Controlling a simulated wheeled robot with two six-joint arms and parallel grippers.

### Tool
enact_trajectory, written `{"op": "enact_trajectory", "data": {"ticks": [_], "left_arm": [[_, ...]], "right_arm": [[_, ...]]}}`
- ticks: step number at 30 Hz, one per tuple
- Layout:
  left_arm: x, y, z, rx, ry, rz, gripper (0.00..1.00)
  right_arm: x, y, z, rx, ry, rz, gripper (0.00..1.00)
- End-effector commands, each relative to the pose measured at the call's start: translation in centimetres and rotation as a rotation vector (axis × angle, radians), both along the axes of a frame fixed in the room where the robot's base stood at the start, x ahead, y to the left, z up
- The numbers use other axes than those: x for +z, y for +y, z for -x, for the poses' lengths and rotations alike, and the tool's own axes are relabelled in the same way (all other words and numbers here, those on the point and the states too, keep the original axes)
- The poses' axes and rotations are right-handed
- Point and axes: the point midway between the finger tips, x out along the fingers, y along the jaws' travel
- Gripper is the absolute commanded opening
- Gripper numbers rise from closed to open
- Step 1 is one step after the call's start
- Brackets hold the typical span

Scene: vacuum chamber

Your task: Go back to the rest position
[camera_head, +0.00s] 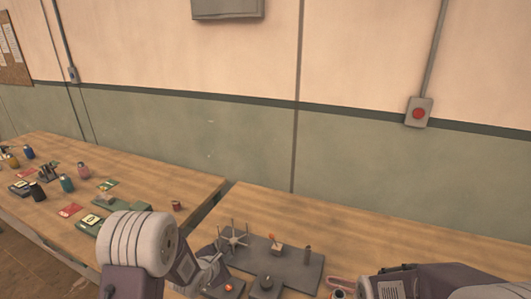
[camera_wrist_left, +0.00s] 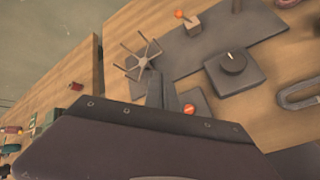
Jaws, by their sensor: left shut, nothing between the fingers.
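My left arm comes in at the lower left of the head view. My left gripper (camera_head: 212,270) is over the left part of the near table, beside a dark grey plate (camera_head: 295,265). In the left wrist view its dark fingers (camera_wrist_left: 162,90) are together with nothing between them. Part of my right arm shows at the lower right of the head view; its gripper is not in view.
The plate carries a spoked handwheel (camera_head: 233,240) and a small lever with an orange knob (camera_head: 276,246). A black dial (camera_head: 266,284) and a red button (camera_head: 229,287) are close to my left gripper. A second table (camera_head: 150,178) holds several small items. The near table's back right is clear.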

Motion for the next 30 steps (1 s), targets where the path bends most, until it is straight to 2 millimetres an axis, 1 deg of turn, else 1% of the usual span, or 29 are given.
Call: {"op": "enact_trajectory", "data": {"ticks": [1, 2, 3, 5, 6, 8, 9, 11, 12, 14, 15, 18, 21, 24, 30], "left_arm": [[3.6, -0.1, -0.3, 0.009, -0.054, -0.001, 0.0], [5.1, 0.1, 0.1, 0.01, -0.063, -0.024, 0.0], [6.4, 0.5, 1.0, -0.016, -0.061, -0.098, 0.0], [7.4, 1.3, 3.2, -0.103, -0.027, -0.264, 0.0], [7.5, 1.7, 4.7, -0.173, 0.004, -0.369, 0.0], [7.4, 2.3, 7.1, -0.297, 0.057, -0.52, 0.0], [7.1, 2.6, 8.9, -0.396, 0.098, -0.616, 0.0], [6.4, 2.9, 11.7, -0.569, 0.161, -0.749, 0.0], [5.8, 3.1, 13.7, -0.705, 0.204, -0.828, 0.0], [4.8, 3.2, 16.8, -0.927, 0.261, -0.924, 0.0], [4.1, 3.2, 18.8, -1.08, 0.293, -0.968, 0.0], [2.6, 3.0, 22.9, -1.435, 0.325, -1.025, 0.0], [2.2, 2.9, 24.9, -1.681, 0.298, -1.058, 0.0], [2.2, 2.9, 25.5, -1.805, 0.263, -1.087, 0.0], [2.2, 2.9, 25.4, -1.837, 0.246, -1.105, 0.0]], "right_arm": [[0.0, 0.0, 0.0, 0.0, 0.0, 0.0, 0.76], [0.0, 0.0, 0.0, 0.0, 0.0, 0.0, 0.76], [0.0, 0.0, 0.0, 0.0, 0.0, 0.0, 0.76], [0.0, 0.0, 0.0, 0.0, 0.0, 0.0, 0.76], [0.0, 0.0, 0.0, 0.0, 0.0, 0.0, 0.76], [0.0, 0.0, 0.0, 0.0, 0.0, 0.0, 0.76], [0.0, 0.0, 0.0, 0.0, 0.0, 0.0, 0.76], [0.0, 0.0, 0.0, 0.0, 0.0, 0.0, 0.76], [0.0, 0.0, 0.0, 0.0, 0.0, 0.0, 0.76], [0.0, 0.0, 0.0, 0.0, 0.0, 0.0, 0.76], [0.0, 0.0, 0.0, 0.0, 0.0, 0.0, 0.76], [0.0, 0.0, 0.0, 0.0, 0.0, 0.0, 0.76], [0.0, 0.0, 0.0, 0.0, 0.0, 0.0, 0.76], [0.0, 0.0, 0.0, 0.0, 0.0, 0.0, 0.76], [0.0, 0.0, 0.0, 0.0, 0.0, 0.0, 0.76]]}}
